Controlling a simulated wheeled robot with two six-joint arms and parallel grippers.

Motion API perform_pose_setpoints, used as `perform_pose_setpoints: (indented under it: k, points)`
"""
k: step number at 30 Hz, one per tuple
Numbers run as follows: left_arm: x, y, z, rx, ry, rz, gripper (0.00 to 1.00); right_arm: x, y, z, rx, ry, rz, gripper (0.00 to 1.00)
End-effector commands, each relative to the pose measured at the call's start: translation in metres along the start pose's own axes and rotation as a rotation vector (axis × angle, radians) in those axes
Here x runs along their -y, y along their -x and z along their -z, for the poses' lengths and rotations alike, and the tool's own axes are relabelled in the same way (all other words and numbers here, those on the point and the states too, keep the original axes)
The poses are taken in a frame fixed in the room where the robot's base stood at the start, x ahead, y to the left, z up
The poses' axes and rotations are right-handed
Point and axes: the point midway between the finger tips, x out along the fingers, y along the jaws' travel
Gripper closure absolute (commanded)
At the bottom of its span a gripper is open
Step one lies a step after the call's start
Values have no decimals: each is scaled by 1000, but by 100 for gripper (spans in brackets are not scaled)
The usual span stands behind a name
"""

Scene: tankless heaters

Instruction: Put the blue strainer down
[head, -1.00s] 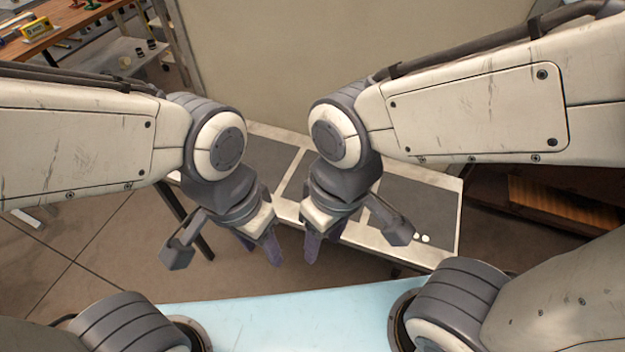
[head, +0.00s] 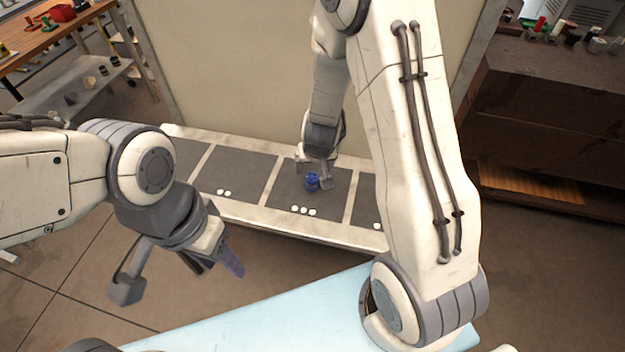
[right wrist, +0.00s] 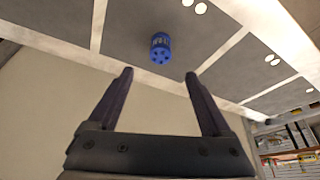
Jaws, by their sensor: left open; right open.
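The blue strainer (head: 312,182) is a small cylinder on a dark panel of the long table (head: 262,219), on the panel marked with a row of several white dots. It also shows in the right wrist view (right wrist: 160,48), beyond the fingertips and in line with the gap between them. My right gripper (head: 313,168) is open at the strainer in the head view; the right wrist view shows its fingers (right wrist: 158,88) apart, with nothing between them. My left gripper (head: 222,263) is open and empty, in front of the table and to the left.
The table's other dark panels (head: 236,172) look bare apart from white dots. A beige wall (head: 230,80) stands behind the table. A brown cabinet (head: 550,120) is at the right, a wooden workbench (head: 60,40) at the far left. A light blue surface (head: 260,310) is close in front.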

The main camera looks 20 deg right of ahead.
Motion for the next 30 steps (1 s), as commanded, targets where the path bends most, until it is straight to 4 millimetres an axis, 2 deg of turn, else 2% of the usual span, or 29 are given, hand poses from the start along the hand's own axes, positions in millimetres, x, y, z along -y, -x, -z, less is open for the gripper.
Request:
perform_pose_setpoints:
  k: [1, 3, 11, 19, 23, 29, 30]
  points:
    - [1, -9, -1, 0, 0, 0, 50, 0, -14, -3, 3, 0, -1, 17]
    - [1, -13, -1, 0, 0, 0, 50, 0, -24, -2, 2, 1, 1, 17]
    - [1, -18, -1, 0, 0, 0, 50, 1, -45, -2, 2, 3, 2, 17]
    - [2, -20, -1, 0, 0, 0, 50, 0, -82, -4, 4, 4, 2, 17]
    - [2, -20, -1, 0, 0, 0, 50, 1, -90, -3, 3, 4, 3, 17]
    - [1, -20, -1, 0, 0, 0, 50, 1, -91, -3, 1, 4, 3, 17]
    - [2, -20, -1, 0, 0, 0, 50, 1, -91, -3, 2, 4, 3, 24]
